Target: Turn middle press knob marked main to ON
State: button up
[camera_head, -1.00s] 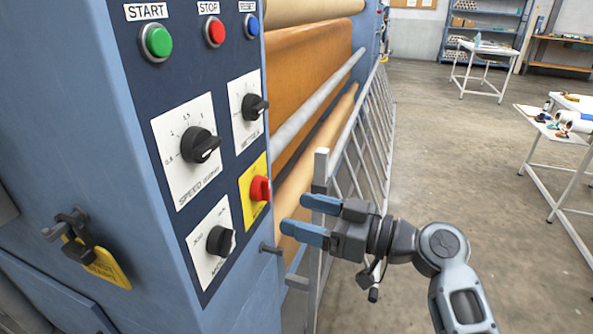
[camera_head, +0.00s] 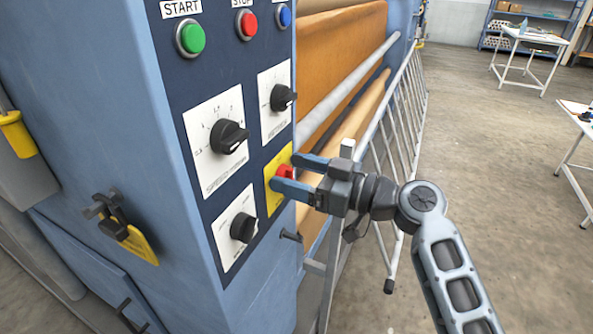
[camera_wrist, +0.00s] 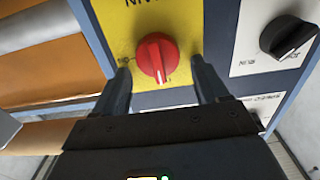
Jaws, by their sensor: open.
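The red knob (camera_head: 284,172) sits on a yellow plate (camera_head: 271,197) at the right edge of the press's control panel. My gripper (camera_head: 292,173) is open, with its two blue-grey fingers on either side of the knob in the head view. In the wrist view the red knob (camera_wrist: 157,57) lies between and just beyond the fingertips (camera_wrist: 160,68), with a gap on each side. Its white pointer line points down in that picture. The plate's lettering is upside down and partly cut off there. I cannot tell whether a finger touches the knob.
Black knobs for speed (camera_head: 229,137), at upper right (camera_head: 283,98) and lower down (camera_head: 243,227) surround the plate. Green START (camera_head: 191,38) and red STOP (camera_head: 246,22) buttons are above. A metal barrier (camera_head: 400,115) stands right of the panel.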

jog(key=c, duration=1)
jog(key=shift+c, duration=0.2)
jog(key=shift+m, duration=0.3)
jog(key=m, duration=0.1)
jog(key=m+b, duration=0.1)
jog(key=m, duration=0.1)
jog(key=shift+w+m, duration=0.25)
jog(key=shift+m, duration=0.05)
jog(key=m+p, duration=0.1)
jog(key=m, duration=0.3)
jog(key=f+m+p, duration=0.1)
jog(key=m+p, duration=0.1)
jog(key=m, duration=0.3)
jog(key=w+m+p, duration=0.1)
jog(key=m, duration=0.3)
jog(key=shift+d+f+m, duration=0.25)
jog(key=shift+d+m, duration=0.05)
jog(key=shift+f, duration=0.1)
